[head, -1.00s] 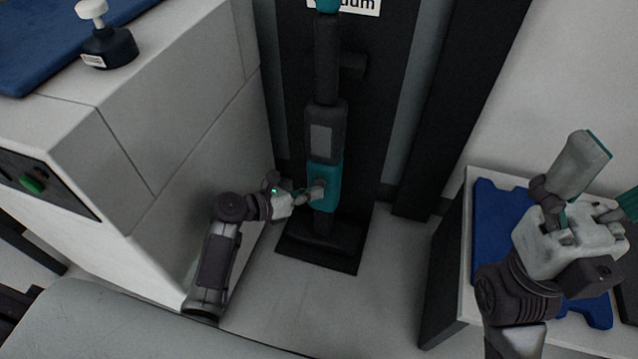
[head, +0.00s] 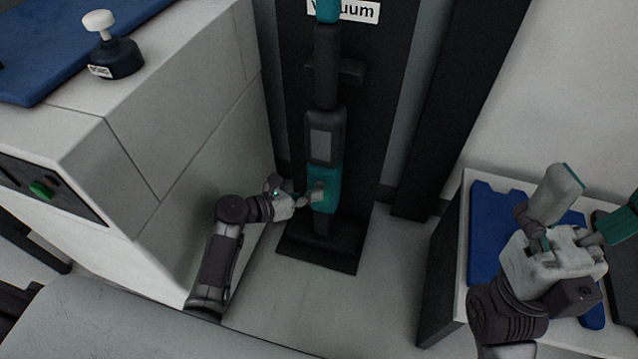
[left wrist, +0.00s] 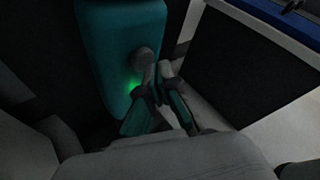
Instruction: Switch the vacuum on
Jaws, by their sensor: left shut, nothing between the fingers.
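The vacuum (head: 326,150) is a dark upright stick with a teal lower body, standing on a black stand under a sign ending in "uum". My left gripper (head: 316,194) is at the front of the teal body, its fingertips close together. In the left wrist view the teal body (left wrist: 112,45) carries a round grey button (left wrist: 143,59). The fingertips of the left gripper (left wrist: 159,72) are right at its lower edge; I cannot tell whether they press it. A green glow shows on the body beside them. My right gripper (head: 588,208) has its fingers spread, empty, at the right.
A white cabinet (head: 190,130) with a green button (head: 40,188) stands at the left, close to my left arm. A dark knob with a white top (head: 112,58) sits on it. A white table (head: 455,270) with a blue piece (head: 482,240) is under my right gripper.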

